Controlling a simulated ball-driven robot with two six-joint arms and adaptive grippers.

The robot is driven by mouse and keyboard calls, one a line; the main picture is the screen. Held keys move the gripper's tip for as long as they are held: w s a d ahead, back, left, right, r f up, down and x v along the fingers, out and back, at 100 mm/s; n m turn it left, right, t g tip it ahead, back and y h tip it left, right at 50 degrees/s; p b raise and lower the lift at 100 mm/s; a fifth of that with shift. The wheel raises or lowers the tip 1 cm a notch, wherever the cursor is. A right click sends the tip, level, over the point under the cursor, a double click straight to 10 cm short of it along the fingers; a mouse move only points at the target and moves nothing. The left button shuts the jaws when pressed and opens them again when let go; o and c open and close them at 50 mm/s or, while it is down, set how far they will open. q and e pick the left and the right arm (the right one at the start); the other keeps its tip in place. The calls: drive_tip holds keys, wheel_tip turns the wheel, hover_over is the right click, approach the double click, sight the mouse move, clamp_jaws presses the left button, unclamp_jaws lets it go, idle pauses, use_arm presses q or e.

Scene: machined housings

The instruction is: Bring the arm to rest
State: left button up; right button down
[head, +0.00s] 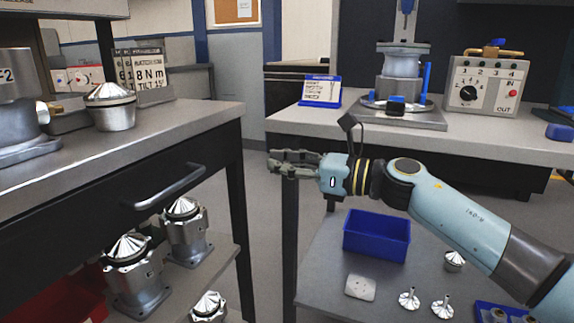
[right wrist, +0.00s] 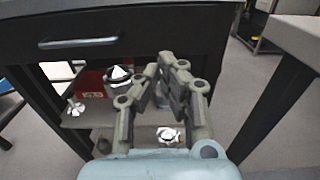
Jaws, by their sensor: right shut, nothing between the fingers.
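My right arm comes in from the right in the head view, and its light-blue wrist points left. My right gripper (head: 272,163) is shut and empty, in the air between the left bench and the back bench. It also shows in the right wrist view (right wrist: 167,62), with its fingertips close together in front of the dark drawer bench. My left gripper is not in the head view.
The left bench (head: 150,128) has a drawer handle (head: 170,188) and housings (head: 127,262) on its lower shelf. A blue bin (head: 377,235) stands on the low shelf below my arm. The back bench (head: 480,143) carries a fixture (head: 401,68) and a control box (head: 487,85).

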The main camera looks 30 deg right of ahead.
drive_tip(key=s+d+f+m+g+h+p, duration=0.1)
drive_tip(key=s+d+f+m+h+p, duration=0.15)
drive_tip(key=s+f+m, duration=0.7)
drive_tip(key=s+d+f+m+h+p, duration=0.2)
drive_tip(key=s+f+m+h, duration=0.3)
drive_tip(key=f, duration=0.7)
drive_tip(key=s+d+f+m+g+h+p, duration=0.1)
drive_tip(key=s+d+f+m+h+p, duration=0.1)
drive_tip(key=s+f+m, duration=0.6)
use_arm(q)
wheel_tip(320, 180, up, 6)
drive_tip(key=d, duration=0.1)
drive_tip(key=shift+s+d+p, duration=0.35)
drive_tip(key=shift+p, duration=0.05)
use_arm(e)
drive_tip(key=s+f+m+g+h, duration=0.1)
drive_tip(key=s+f+m+g, duration=0.2)
drive_tip(key=s+f+m, duration=0.3)
drive_tip(key=s+f+m+g+h, duration=0.1)
drive_tip(key=s+f+m+g, duration=0.3)
drive_tip(key=s, duration=1.3)
drive_tip(key=s+f+m+g+h, duration=0.1)
drive_tip(key=s+f+m+g, duration=0.3)
drive_tip(key=s+f+m, duration=0.5)
drive_tip(key=s+m, duration=0.2)
drive_tip(key=s, duration=0.1)
drive_tip(key=shift+a+f, duration=0.15)
drive_tip(key=shift+f, duration=0.25)
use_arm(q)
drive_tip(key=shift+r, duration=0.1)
